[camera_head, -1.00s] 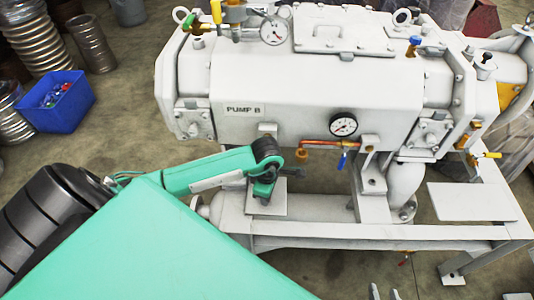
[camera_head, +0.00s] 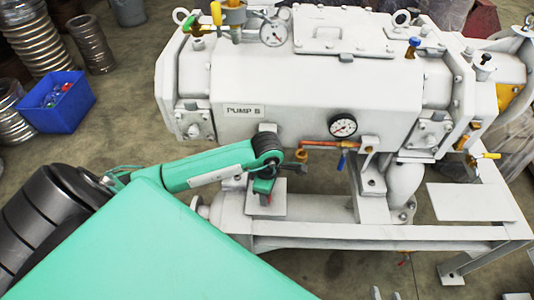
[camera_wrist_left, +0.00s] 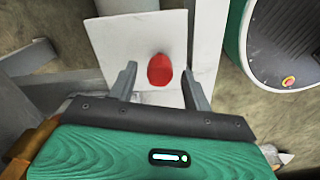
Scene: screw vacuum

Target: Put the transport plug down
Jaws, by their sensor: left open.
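The red transport plug (camera_wrist_left: 160,70) rests on a small white plate (camera_wrist_left: 105,32) in the left wrist view. My left gripper (camera_wrist_left: 160,80) is open, with one finger on each side of the plug and a clear gap to both. In the head view, my left gripper (camera_head: 263,184) is just above the same plate (camera_head: 281,206) on the pump frame, and the plug shows only as a tiny red spot below it. My right gripper (camera_head: 385,293) shows at the bottom edge with its two fingers apart, and nothing is visible between them.
A frame rail (camera_head: 370,244) runs in front. Another flat plate (camera_head: 472,202) at right is bare. A blue bin (camera_head: 58,105) stands at left.

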